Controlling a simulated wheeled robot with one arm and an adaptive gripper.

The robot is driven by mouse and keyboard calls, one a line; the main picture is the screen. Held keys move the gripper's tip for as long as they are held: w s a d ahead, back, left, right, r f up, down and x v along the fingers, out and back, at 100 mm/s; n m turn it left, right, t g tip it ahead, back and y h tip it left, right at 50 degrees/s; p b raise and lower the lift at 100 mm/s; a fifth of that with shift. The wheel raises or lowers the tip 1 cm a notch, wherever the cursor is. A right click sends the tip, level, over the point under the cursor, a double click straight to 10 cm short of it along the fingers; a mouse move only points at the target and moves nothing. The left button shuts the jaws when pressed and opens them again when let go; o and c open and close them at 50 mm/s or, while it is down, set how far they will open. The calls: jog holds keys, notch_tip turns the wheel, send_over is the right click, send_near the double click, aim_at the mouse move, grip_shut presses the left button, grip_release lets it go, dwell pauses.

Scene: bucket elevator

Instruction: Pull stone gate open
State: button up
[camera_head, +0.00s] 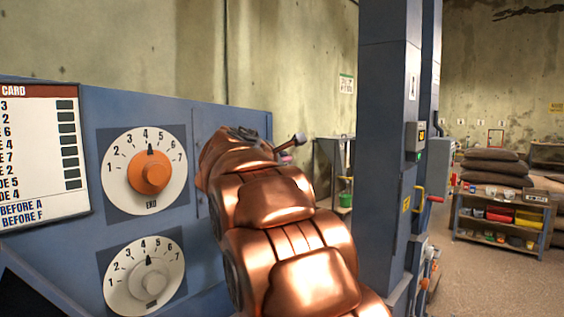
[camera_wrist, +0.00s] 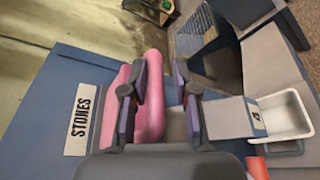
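In the wrist view a white label reading STONES (camera_wrist: 84,118) is fixed on a blue panel (camera_wrist: 60,85). A pink looped handle (camera_wrist: 152,95) stands beside it. My gripper (camera_wrist: 160,68) is open, its two fingers apart over the handle. The left finger overlaps the pink loop, and one bar of the loop shows between the fingers. I cannot tell whether either finger touches it. In the head view my copper arm hides most of the gripper; a small pink bit (camera_head: 285,157) shows past it. The gate itself is not clearly seen.
A blue panel carries an orange dial (camera_head: 149,173) and a grey dial (camera_head: 151,280) at left. A blue column (camera_head: 383,130) stands right of my arm. A shelf with bins (camera_head: 500,222) stands further right. A white tray (camera_wrist: 285,114) is right of my gripper.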

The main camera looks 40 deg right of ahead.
jog(key=shift+o, duration=0.7)
jog(key=shift+w+a+r, duration=0.1)
jog(key=shift+a, duration=0.05)
jog(key=shift+a+r, duration=0.1)
jog(key=shift+a, duration=0.15)
jog(key=v, duration=1.1)
jog(key=shift+s, duration=0.25)
jog(key=shift+a, duration=0.1)
